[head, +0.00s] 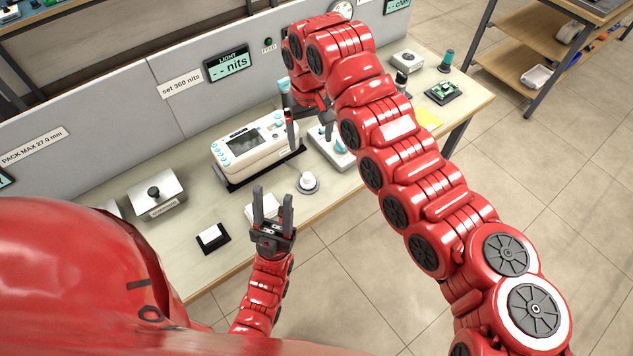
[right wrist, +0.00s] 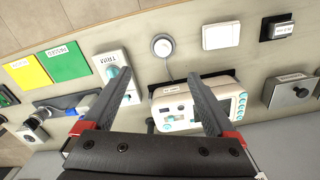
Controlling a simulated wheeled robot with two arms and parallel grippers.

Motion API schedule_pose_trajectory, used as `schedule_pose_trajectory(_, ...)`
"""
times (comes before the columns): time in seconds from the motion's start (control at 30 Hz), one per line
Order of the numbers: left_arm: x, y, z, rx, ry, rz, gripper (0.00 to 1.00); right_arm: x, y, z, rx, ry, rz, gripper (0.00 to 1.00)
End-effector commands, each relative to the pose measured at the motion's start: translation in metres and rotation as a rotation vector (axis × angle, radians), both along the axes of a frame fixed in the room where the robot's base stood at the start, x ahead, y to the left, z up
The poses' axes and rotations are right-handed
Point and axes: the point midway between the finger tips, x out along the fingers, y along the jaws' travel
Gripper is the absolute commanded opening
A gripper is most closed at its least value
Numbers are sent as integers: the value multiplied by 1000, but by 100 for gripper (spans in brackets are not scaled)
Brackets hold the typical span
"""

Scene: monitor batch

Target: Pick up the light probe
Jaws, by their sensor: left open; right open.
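A small round white disc on a dark ring with a thin cable, which appears to be the light probe (head: 308,182), lies on the bench in front of the white monitor (head: 240,152). It also shows in the right wrist view (right wrist: 162,46), just beyond the fingertips, with its cable running to the monitor. My right gripper (head: 310,138) is open and empty, fingers pointing down above the bench behind the probe. It also shows in the right wrist view (right wrist: 160,77). My left gripper (head: 272,195) is open and empty, fingers pointing up, to the probe's left near the front edge.
A white box labelled TRIM with a teal knob (right wrist: 111,68) stands beside the probe. A white block (right wrist: 221,35) and a small black-based item (head: 212,237) lie on the other side. A metal box (head: 156,193) stands farther left. The light display (head: 229,63) reads "-- nits".

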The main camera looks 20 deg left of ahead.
Motion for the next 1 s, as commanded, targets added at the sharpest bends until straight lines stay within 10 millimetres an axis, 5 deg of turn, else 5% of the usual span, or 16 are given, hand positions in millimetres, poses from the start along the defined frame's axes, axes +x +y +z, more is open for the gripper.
schedule_pose_trajectory(0.6,0,0,-7,0,0,0,50,0,1,-101,0,0,0,91)
schedule_pose_trajectory(1.0,0,0,11,0,0,0,50,1,4,-127,-1,2,1,91)
